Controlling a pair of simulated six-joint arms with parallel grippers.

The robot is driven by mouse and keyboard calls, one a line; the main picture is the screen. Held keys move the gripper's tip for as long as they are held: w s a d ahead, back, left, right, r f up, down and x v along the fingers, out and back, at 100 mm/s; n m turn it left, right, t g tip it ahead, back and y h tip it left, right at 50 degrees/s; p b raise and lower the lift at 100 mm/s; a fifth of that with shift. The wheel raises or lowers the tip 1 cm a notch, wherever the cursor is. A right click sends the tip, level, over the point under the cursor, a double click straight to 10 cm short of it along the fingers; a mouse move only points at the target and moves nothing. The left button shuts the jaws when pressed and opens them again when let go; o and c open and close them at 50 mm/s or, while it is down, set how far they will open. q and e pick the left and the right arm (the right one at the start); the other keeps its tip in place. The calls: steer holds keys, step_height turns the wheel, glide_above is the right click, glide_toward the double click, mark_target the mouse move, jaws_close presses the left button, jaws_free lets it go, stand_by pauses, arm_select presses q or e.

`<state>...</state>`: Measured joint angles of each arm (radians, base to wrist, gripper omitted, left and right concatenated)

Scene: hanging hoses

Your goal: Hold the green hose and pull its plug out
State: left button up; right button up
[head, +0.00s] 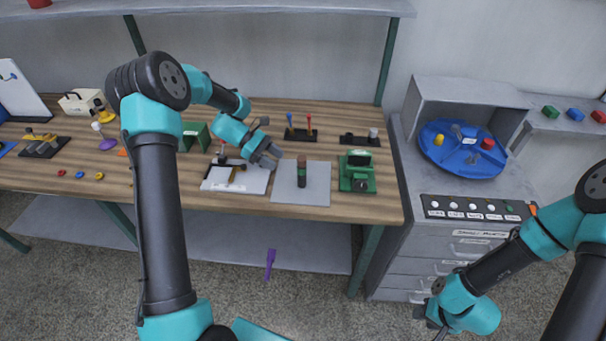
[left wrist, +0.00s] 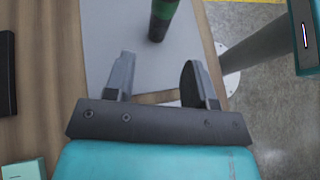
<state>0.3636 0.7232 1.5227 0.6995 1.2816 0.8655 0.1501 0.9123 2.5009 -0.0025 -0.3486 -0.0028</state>
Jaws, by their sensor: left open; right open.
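A short cylinder banded in dark green and brown (head: 302,172) stands on a grey mat (head: 318,194) on the wooden bench. It seems to be the green hose; I cannot clearly tell where hose ends and plug begins. In the left wrist view, its banded part (left wrist: 161,20) shows at the top edge, cut off by the frame. My left gripper (head: 271,156) is open and empty, just left of the cylinder; its fingers also show in the left wrist view (left wrist: 158,70), pointing towards it. My right gripper (head: 433,313) is open, low at the right, apart from the bench.
A white board (head: 212,184) with small fixtures lies left of the mat. A green device (head: 358,173) stands to its right. A black holder with screwdrivers (head: 300,135) is behind. A grey cabinet (head: 470,208) with a blue turntable (head: 470,166) stands right.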

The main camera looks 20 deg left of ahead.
mark_target(299, 176)
arm_select(q)
steer(key=shift+d, duration=0.15)
steer(key=shift+x, duration=4.9)
steer(key=c, duration=0.6)
